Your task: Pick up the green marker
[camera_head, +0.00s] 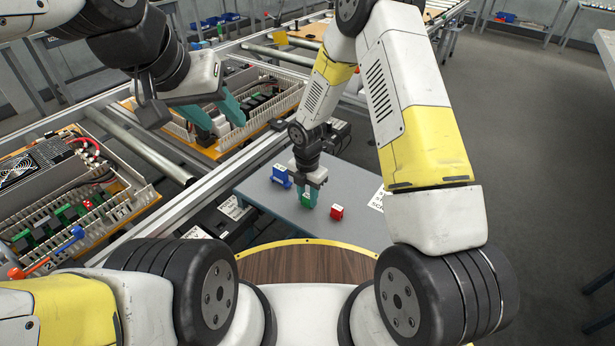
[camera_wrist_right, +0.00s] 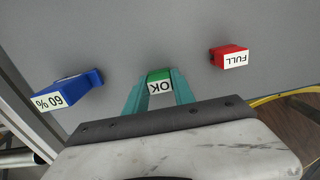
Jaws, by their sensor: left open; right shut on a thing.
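The green marker (camera_wrist_right: 159,82) has a white label reading "OK" and sits between the teal fingers of my right gripper (camera_wrist_right: 158,95) in the right wrist view. The gripper is shut on it. In the head view the green marker (camera_head: 307,199) shows low between the fingertips of my right gripper (camera_head: 308,196), at the grey table (camera_head: 270,200). I cannot tell whether it touches the table top. My left gripper (camera_head: 219,116) is open and empty, above the wiring boards at the upper left.
A blue marker (camera_head: 281,175) labelled "60 %" (camera_wrist_right: 68,90) lies left of the green one. A red marker (camera_head: 337,212) labelled "FULL" (camera_wrist_right: 229,57) lies to its right. A white printed sign (camera_head: 379,199) is at the table's right edge. Wiring boards (camera_head: 75,195) lie on the left.

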